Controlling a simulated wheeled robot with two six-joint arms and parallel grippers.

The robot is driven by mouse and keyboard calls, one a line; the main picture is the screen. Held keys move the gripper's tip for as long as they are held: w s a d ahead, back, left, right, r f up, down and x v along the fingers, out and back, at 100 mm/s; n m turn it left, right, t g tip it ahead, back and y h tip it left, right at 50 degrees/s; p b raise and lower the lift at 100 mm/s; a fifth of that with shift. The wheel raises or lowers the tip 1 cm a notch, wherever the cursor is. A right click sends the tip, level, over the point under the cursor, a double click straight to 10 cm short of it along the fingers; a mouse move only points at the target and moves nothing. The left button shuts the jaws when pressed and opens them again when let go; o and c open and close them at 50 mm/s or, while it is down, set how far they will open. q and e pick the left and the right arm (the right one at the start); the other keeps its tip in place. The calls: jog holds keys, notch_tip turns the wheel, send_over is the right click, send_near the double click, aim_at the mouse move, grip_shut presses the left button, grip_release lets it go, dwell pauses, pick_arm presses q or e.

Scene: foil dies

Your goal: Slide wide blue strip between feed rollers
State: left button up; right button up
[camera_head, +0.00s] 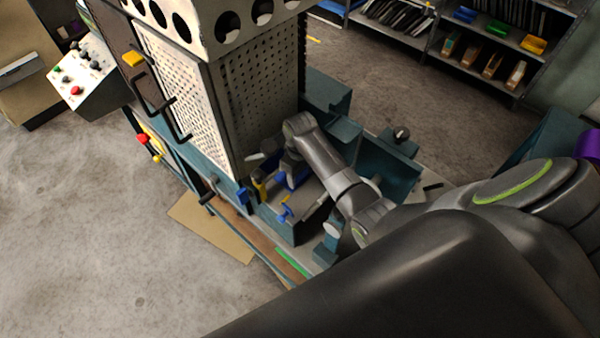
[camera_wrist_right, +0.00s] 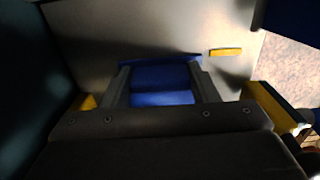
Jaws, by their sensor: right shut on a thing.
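My right gripper (camera_head: 286,168) reaches down into the machine's work bay, at the foot of the perforated guard. In the right wrist view its two fingers (camera_wrist_right: 163,76) stand on either side of a wide blue piece, the blue strip (camera_wrist_right: 162,98), and are shut on it. The strip's far edge is close to a pale grey surface. In the head view some blue shows beside the gripper, but the arm partly hides it. I cannot make out the feed rollers or whether the strip touches them. My left gripper is not in view.
The machine's perforated guard (camera_head: 258,105) rises just behind the gripper. Blue and yellow handles (camera_head: 285,212) stand at the bay's front edge. A teal housing (camera_head: 385,165) lies to the right. A small yellow bar (camera_wrist_right: 226,51) shows on the grey surface. Shelves (camera_head: 490,60) stand farther back.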

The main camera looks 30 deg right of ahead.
dwell(0.8)
jog(key=o, duration=1.1)
